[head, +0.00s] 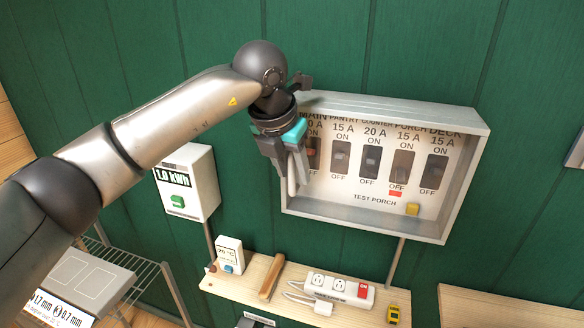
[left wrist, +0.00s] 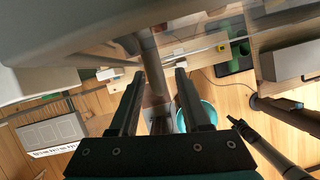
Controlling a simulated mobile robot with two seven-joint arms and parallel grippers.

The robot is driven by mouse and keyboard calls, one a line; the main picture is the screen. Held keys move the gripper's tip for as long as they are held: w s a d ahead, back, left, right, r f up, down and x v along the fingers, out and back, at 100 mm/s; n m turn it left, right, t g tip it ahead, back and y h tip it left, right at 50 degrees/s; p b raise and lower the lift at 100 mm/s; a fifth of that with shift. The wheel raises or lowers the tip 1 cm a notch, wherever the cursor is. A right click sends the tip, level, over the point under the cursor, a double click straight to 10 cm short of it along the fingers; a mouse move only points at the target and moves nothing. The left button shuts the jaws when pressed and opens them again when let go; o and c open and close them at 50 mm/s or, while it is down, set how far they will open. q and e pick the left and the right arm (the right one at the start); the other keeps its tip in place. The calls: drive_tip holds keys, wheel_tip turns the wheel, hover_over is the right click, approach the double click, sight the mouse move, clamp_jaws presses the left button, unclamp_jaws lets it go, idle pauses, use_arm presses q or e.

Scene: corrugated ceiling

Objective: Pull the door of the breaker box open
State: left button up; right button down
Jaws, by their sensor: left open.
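The grey breaker box (head: 463,187) hangs on the green wall, right of centre in the head view. Its face shows a row of labelled switches, with a red mark and a yellow square low on the right. Whether a clear door covers it is hard to tell. My left gripper (head: 290,180) is open at the box's left edge, fingers pointing down. A pale upright bar shows beside or between the fingers; contact cannot be told. The left wrist view shows the two fingers (left wrist: 160,85) apart. A dark-tipped arm shape, perhaps my right arm, shows at its lower right.
A white meter box (head: 190,185) hangs left of the breaker box. Below, a wooden shelf (head: 250,273) holds a thermostat, a wooden-handled tool, a power strip (head: 340,290) and a yellow item. A wire rack stands lower left. The wall right of the box is mostly bare.

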use_arm(q)
clamp_jaws()
idle(1.4)
